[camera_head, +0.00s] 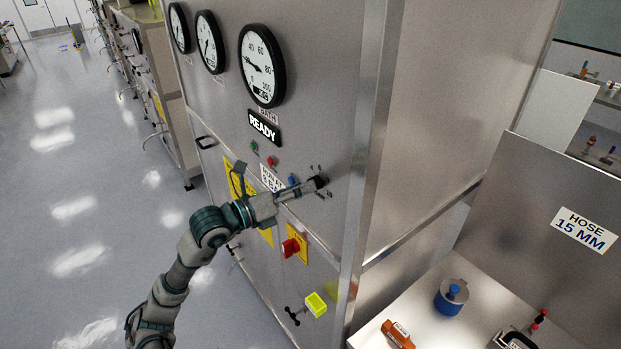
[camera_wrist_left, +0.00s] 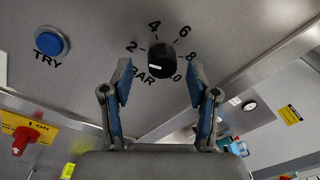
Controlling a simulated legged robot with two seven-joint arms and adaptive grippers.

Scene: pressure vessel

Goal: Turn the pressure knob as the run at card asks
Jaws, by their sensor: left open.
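The black pressure knob (camera_wrist_left: 157,58) is on the steel panel in the left wrist view, with 2, 4, 6, 8 and BAR printed around it. A short white mark shows on its lower left face. My left gripper (camera_wrist_left: 160,72) is open, with one blue-padded finger on each side of the knob's lower part; I cannot tell whether they touch it. In the head view the left gripper (camera_head: 304,189) reaches the knob (camera_head: 317,183) from the left. The white run-at card (camera_head: 271,178) is partly hidden behind the gripper, and its text is not readable.
A blue TRY button (camera_wrist_left: 51,42) is left of the knob. Gauges line the panel top, the largest (camera_head: 262,66) above a READY sign (camera_head: 264,131). A red switch (camera_head: 291,247) is below the arm. A bench (camera_head: 445,320) with small items stands at right.

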